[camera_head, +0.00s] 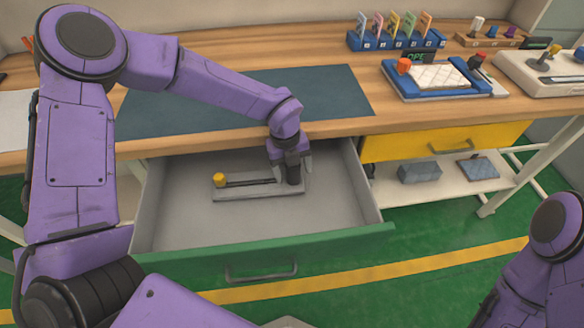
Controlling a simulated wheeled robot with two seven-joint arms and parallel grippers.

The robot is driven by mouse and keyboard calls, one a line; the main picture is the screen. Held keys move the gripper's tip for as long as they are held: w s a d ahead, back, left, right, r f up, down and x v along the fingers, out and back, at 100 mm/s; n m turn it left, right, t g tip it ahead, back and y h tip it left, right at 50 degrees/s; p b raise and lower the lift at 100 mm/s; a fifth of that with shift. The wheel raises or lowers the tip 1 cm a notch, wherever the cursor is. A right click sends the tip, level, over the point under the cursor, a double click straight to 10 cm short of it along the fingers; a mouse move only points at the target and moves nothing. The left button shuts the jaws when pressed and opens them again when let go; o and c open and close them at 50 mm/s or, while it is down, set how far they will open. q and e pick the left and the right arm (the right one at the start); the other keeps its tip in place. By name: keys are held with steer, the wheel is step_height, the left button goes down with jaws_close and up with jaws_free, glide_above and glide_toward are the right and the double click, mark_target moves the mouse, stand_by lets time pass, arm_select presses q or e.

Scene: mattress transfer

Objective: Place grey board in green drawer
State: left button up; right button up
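The grey board (257,193) lies flat on the floor of the open green drawer (180,216). It carries a yellow knob (219,180) at its left end, a dark bar along its middle and a black post (293,174) near its right end. My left gripper (292,175) points down into the drawer at the board's right end. Its fingers stand on both sides of the black post and look spread apart from it. The fingertips are small and partly hidden. My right arm shows at the lower right, with its gripper out of view.
The wooden worktop (330,50) lies above the drawer, with a dark mat (250,95) on it. A blue tray (437,80) with a white pad stands at the right. The yellow drawer (440,142) is shut. The drawer's green front (270,252) and side walls surround the board.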

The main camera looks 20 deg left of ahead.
arm_select(q)
steer(key=shift+s+f, duration=0.2)
steer(key=shift+r+p, duration=0.3)
steer(key=shift+r, duration=0.05)
step_height(320, 180, up, 13)
steer(key=a, duration=0.1)
steer(key=shift+a+f, duration=0.2)
steer(key=shift+a, duration=0.1)
steer(key=shift+w, duration=0.1)
